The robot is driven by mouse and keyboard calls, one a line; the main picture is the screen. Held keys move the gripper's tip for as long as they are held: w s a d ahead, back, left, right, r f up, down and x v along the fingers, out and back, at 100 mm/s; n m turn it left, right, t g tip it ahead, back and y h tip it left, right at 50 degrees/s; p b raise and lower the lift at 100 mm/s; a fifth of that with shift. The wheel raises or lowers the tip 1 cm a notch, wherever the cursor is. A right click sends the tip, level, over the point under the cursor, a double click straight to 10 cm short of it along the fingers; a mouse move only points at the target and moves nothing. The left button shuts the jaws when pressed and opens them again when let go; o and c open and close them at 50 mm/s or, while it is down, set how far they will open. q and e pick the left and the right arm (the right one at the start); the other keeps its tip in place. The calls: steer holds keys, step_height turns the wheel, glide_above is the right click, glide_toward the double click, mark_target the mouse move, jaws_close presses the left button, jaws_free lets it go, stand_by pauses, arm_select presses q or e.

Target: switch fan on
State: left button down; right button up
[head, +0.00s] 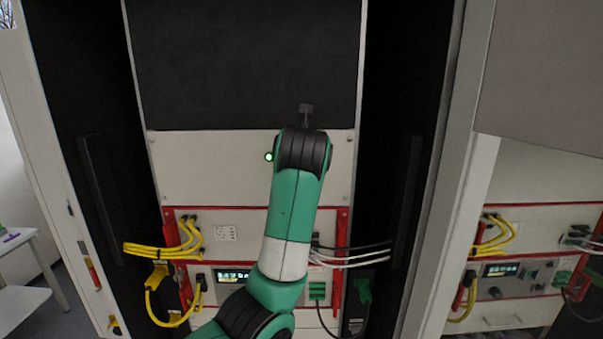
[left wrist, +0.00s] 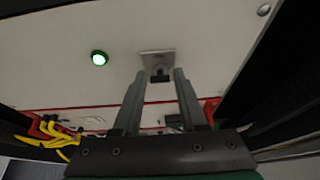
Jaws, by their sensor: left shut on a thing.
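My left gripper (head: 306,115) is up against the pale front panel (head: 215,170) in the cabinet. In the left wrist view, its two grey fingers (left wrist: 160,82) stand on either side of a small dark switch (left wrist: 159,75) on a grey square plate (left wrist: 157,56), and they are shut on it. The switch is hidden behind my arm in the head view. A round green light (head: 268,157) glows on the panel left of the gripper; it also shows in the left wrist view (left wrist: 98,58). My right gripper is not in view.
Below the panel are red-framed units with yellow cables (head: 165,250) at left and black and white cables (head: 350,255) at right. Dark cabinet walls flank the opening. A second cabinet (head: 520,260) stands at the right, and a white table (head: 22,270) at far left.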

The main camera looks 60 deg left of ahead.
arm_select(q)
steer(key=shift+w+a+r+g+h, duration=0.15)
steer(key=shift+r+g+h, duration=0.25)
steer(key=shift+h, duration=0.4)
steer(key=c, duration=0.5)
jaws_free()
